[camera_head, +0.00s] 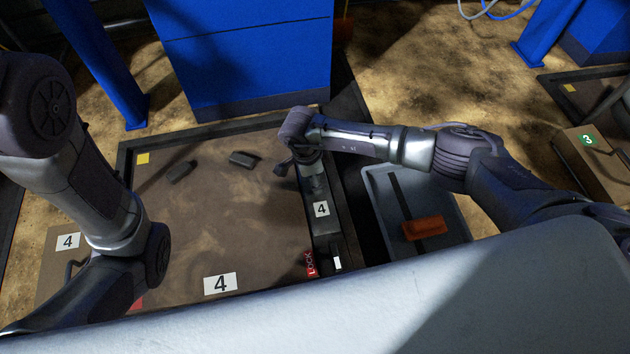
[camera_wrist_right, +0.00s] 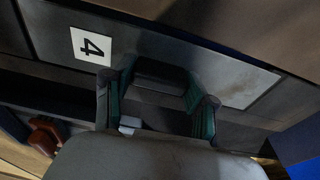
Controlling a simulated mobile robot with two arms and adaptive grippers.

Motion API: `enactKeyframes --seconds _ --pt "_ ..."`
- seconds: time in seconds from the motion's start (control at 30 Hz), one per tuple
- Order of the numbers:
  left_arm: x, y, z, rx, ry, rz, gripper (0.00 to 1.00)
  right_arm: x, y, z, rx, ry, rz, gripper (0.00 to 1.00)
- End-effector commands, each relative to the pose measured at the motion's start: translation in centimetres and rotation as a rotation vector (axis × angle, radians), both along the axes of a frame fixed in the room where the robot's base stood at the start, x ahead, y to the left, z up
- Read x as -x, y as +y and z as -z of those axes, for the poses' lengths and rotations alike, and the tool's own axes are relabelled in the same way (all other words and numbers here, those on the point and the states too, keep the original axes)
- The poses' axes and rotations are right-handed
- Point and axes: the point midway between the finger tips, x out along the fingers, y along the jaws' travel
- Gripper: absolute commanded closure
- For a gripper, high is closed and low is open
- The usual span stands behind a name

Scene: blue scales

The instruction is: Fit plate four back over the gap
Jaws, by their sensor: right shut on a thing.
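Plate four is a narrow dark grey plate (camera_head: 318,190) with a white "4" label, along the right side of the framed brown floor area. In the right wrist view the plate (camera_wrist_right: 150,50) shows its "4" label and a black grip block (camera_wrist_right: 160,76). My right gripper (camera_wrist_right: 157,98) has its teal-edged fingers on either side of that block and is shut on it. In the head view the right arm's end hides the plate's far part. A dark strip (camera_head: 362,215) runs along the plate's right side. I cannot tell whether the plate rests flush. My left gripper is out of view.
A grey tray (camera_head: 385,190) with an orange item (camera_head: 425,228) lies right of the plate. Two small dark pieces (camera_head: 181,171) (camera_head: 243,159) lie on the brown floor. A red "LOCK" label (camera_head: 311,264) is near the plate's near end. A blue cabinet (camera_head: 245,55) stands behind.

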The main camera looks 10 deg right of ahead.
Motion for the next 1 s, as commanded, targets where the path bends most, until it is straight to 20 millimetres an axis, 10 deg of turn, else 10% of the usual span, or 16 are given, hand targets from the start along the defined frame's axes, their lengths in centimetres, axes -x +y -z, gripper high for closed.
enactKeyframes --seconds 0.33,0.37,0.5,1.0 --pt "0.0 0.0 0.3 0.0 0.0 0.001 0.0 -0.1 0.0 0.3 0.0 -0.001 0.001 0.96" --pt "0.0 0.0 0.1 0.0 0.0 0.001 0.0 0.0 0.0 0.2 0.0 -0.001 0.001 0.38" --pt "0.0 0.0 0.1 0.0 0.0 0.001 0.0 0.0 0.0 0.1 0.0 -0.001 0.001 0.18" --pt "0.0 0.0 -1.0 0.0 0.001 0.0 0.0 -0.1 0.1 -1.3 -0.001 -0.002 0.001 0.18"
